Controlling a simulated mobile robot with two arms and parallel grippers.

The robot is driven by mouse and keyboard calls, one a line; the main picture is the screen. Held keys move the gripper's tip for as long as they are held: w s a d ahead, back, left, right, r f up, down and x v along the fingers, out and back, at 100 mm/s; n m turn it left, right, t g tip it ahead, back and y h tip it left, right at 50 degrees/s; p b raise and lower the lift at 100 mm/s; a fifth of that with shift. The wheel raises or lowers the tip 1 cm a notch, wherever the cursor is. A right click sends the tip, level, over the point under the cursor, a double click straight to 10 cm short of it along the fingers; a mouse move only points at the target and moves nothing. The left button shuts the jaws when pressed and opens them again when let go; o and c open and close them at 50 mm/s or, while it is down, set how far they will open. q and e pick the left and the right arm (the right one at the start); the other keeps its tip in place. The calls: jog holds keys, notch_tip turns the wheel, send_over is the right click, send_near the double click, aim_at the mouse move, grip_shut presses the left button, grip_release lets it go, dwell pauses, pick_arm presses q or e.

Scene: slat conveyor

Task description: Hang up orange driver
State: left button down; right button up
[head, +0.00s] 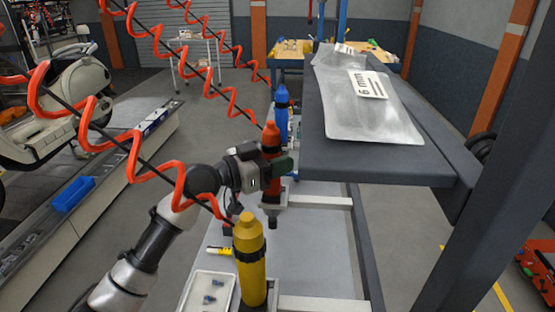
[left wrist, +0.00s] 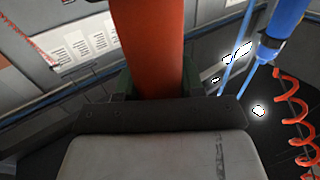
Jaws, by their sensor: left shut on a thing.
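The orange driver (head: 271,138) stands upright in the middle of the head view, its dark tip pointing down beside the grey conveyor frame. My left gripper (head: 278,168) comes in from the left and is shut around the driver's body. In the left wrist view the orange body (left wrist: 150,45) rises between the dark jaws (left wrist: 153,88). The driver's part behind the jaws is hidden. I cannot tell whether anything else holds it up. My right gripper is not in view.
A yellow driver (head: 249,265) stands upright nearer, and a blue driver (head: 281,118) farther back; the blue one also shows in the left wrist view (left wrist: 287,18). Red coiled hoses (head: 134,150) cross at left. A dark slab (head: 330,162) bears a metal sheet at right. A tray (head: 209,292) lies below.

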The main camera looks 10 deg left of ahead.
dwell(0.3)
pick_arm(q)
jog(key=c, duration=0.7)
grip_release()
jog(key=shift+o, duration=0.5)
jog(key=shift+f, duration=0.2)
jog(key=shift+s+a+b, duration=0.25)
jog(key=shift+a+b, duration=0.1)
jog(key=shift+b, duration=0.1)
jog(key=b+v, duration=0.4)
jog(key=v, duration=0.6)
jog(key=shift+r, duration=0.15)
jog(key=shift+s, duration=0.1)
